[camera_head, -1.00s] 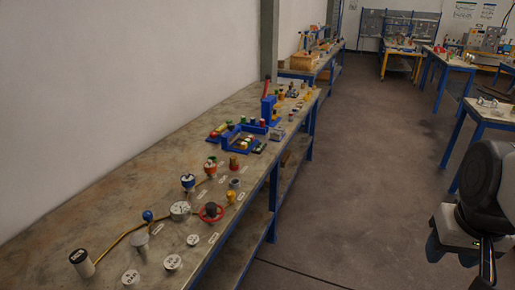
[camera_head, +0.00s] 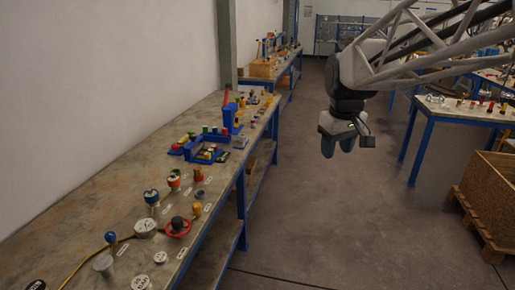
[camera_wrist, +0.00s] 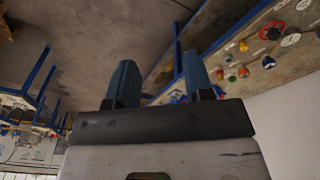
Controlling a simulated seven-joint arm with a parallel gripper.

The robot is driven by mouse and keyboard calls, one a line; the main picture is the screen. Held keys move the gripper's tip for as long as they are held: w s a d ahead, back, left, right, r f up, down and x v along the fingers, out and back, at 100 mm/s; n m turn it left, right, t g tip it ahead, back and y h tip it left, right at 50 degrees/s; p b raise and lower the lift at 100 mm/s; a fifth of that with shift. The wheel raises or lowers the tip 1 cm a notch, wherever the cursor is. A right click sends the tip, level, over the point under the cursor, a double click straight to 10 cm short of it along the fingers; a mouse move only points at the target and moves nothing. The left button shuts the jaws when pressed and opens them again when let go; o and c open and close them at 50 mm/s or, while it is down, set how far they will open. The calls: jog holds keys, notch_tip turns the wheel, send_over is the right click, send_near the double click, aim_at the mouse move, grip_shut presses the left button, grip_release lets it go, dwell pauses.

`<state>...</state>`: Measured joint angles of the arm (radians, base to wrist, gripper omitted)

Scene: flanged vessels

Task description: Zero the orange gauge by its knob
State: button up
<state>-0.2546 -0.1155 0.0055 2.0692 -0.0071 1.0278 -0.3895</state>
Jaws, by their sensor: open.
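The orange gauge (camera_head: 174,182) stands on the long workbench at the left in the head view, with a pale top and a small dark part on it. It is too small to read a dial or make out its knob clearly. In the wrist view a small orange shape (camera_wrist: 243,72), likely the same gauge, shows at the right beside a blue one. My gripper (camera_head: 338,146) hangs over the aisle right of the bench, well apart from the gauge. Its two blue fingers (camera_wrist: 158,62) are open and nothing shows between them.
A blue-bodied gauge (camera_head: 151,197), a red handwheel (camera_head: 179,227) and a blue-knobbed lever (camera_head: 111,238) stand near the orange gauge. A blue fixture (camera_head: 205,148) lies farther back. A wooden crate (camera_head: 490,190) stands at the right. The aisle floor is clear.

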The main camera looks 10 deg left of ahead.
jog(key=w+a+f+n, duration=0.2)
jog(key=w+a+n, duration=0.2)
jog(key=w+a, duration=0.95)
jog(key=n+g, duration=0.2)
jog(key=n, duration=0.9)
send_over(173, 175)
jog(key=f, duration=2.3)
jog(key=shift+w+a+f, duration=0.3)
jog(key=shift+w+f, duration=0.1)
jog(key=shift+f, duration=3.9)
grip_shut()
